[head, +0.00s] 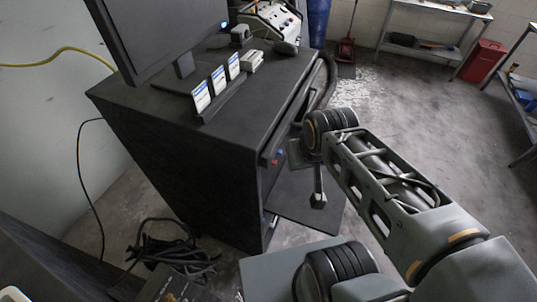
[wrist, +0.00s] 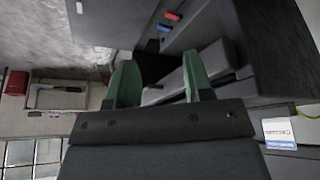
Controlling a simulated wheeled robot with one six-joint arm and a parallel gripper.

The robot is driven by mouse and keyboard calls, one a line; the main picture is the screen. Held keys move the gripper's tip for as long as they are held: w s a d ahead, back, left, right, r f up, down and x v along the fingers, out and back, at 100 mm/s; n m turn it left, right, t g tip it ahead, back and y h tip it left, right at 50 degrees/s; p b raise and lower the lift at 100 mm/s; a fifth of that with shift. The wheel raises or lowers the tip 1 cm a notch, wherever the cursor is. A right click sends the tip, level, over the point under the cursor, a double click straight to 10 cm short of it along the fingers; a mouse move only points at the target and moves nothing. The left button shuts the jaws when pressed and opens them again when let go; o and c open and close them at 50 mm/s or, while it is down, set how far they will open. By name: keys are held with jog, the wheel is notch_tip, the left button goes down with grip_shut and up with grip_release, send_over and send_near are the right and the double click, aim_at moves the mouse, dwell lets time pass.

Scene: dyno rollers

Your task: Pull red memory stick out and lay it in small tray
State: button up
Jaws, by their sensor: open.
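A small red stick (wrist: 173,15) shows in the wrist view on the dark face of the cabinet, with a blue one (wrist: 164,28) beside it. In the head view my arm partly hides the gripper. I cannot pick out the small tray for certain.
The black cabinet (head: 150,110) bears a monitor (head: 160,35), and a rack (head: 222,98) of upright blue-and-white cards. Dark cables (head: 170,255) lie on the floor at its foot. A red bin (head: 483,60) and benches stand far right. The floor (head: 420,110) between is clear.

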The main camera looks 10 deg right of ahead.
jog(key=w+f+m+y, duration=0.3)
jog(key=f+m, duration=0.3)
jog(key=f, duration=0.2)
jog(key=w+d+f+m+g+y, duration=0.1)
jog(key=w+f+m+y, duration=0.3)
jog(key=f, duration=0.4)
jog(key=w+d+f+m+g+y, duration=0.1)
jog(key=w+f+m+y, duration=0.2)
jog(key=w+f+m, duration=0.2)
notch_tip(320, 180, down, 4)
jog(key=shift+w+d+f+m+y, duration=0.1)
jog(key=shift+m+y, duration=0.05)
jog(key=shift+m, duration=0.6)
jog(key=shift+d+m+y, duration=0.1)
jog(key=shift+m+y, duration=0.05)
jog(key=shift+m, duration=0.6)
jog(key=w+m+t, duration=0.1)
jog(key=w+m, duration=0.1)
jog(key=w+d+f+m+t, duration=0.1)
jog(key=w+m+t, duration=0.1)
jog(key=w+d+f+m+t, duration=0.1)
jog(key=w+m, duration=0.1)
jog(key=shift+w+d+t, duration=0.1)
jog(key=shift+w+t, duration=0.05)
jog(key=shift+t, duration=0.15)
jog(key=shift+w+d+r+m+t, duration=0.2)
jog(key=shift+w+m+t, duration=0.25)
jog(key=shift+m, duration=0.25)
